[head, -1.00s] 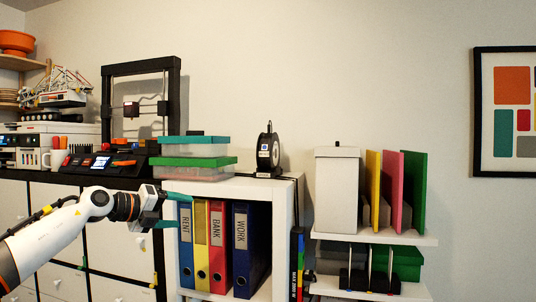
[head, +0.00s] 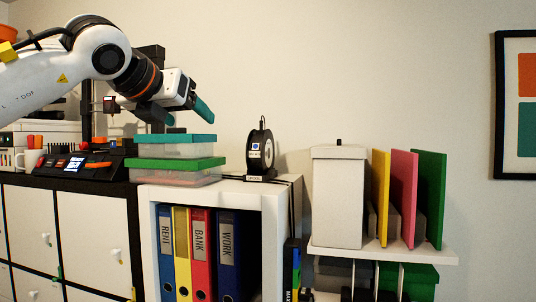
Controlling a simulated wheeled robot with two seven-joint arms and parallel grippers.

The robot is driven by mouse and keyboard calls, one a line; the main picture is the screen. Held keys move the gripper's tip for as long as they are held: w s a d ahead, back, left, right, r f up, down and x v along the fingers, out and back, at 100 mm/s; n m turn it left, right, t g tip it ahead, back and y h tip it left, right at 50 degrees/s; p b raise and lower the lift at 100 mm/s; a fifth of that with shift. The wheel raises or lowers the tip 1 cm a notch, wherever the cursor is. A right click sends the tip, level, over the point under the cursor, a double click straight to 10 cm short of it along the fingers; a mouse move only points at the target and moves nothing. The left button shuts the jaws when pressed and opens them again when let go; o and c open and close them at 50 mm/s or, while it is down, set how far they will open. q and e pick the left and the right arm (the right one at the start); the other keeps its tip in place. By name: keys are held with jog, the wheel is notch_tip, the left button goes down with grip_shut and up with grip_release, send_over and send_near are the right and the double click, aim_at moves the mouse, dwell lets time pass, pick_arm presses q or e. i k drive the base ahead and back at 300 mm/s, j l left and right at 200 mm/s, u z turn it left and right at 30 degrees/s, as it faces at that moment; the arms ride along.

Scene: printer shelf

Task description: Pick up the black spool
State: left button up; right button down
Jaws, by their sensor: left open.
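The black spool (head: 268,152) stands upright on a small dark stand on top of the white shelf unit, right of the stacked boxes. A white label shows on its face. My left gripper (head: 203,112) comes in from the upper left, with teal fingertips above the stacked boxes. It is open and empty, left of the spool and a little higher in the picture, apart from it. My right gripper is not in view.
Two clear boxes with teal (head: 178,138) and green (head: 176,163) lids are stacked left of the spool. A white box (head: 338,197) and coloured folders (head: 404,198) stand on a lower shelf at right. Binders (head: 200,252) fill the cubby below.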

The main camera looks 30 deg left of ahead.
aim_at(260, 143)
jog(key=i+j, duration=0.25)
jog(key=i, duration=0.25)
jog(key=i+j, duration=0.25)
jog(key=i, duration=0.3)
